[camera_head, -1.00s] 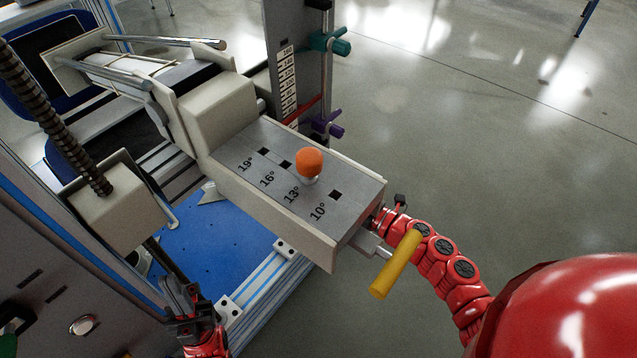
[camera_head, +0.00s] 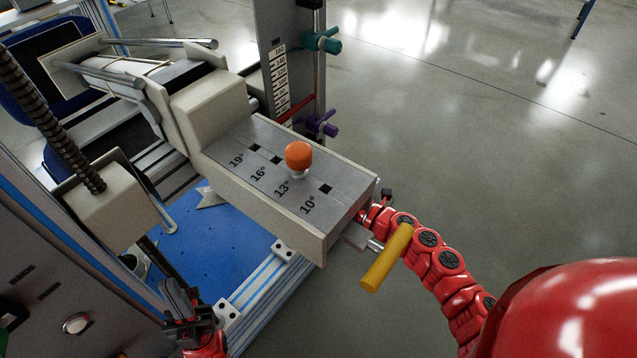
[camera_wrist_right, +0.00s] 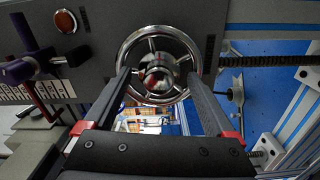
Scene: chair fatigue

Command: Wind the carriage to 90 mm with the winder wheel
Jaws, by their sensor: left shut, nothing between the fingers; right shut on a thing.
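The winder wheel (camera_wrist_right: 157,80) is a chrome spoked handwheel in the right wrist view. My right gripper (camera_wrist_right: 160,75) is shut on it, one finger at each side of the rim. In the head view this gripper and the wheel are hidden behind the beige housing; only my red arm shows. A numbered scale (camera_head: 280,82) stands on the grey post, with a red pointer (camera_head: 296,107) near its lower end. My left gripper (camera_head: 190,302) is shut and empty at the lower left, beside the blue base.
The angle plate (camera_head: 262,140) has an orange knob (camera_head: 298,155) by the 13° mark. A yellow handle (camera_head: 387,257) sticks out at its front. Teal (camera_head: 325,42) and purple (camera_head: 322,126) clamps sit on the post rod.

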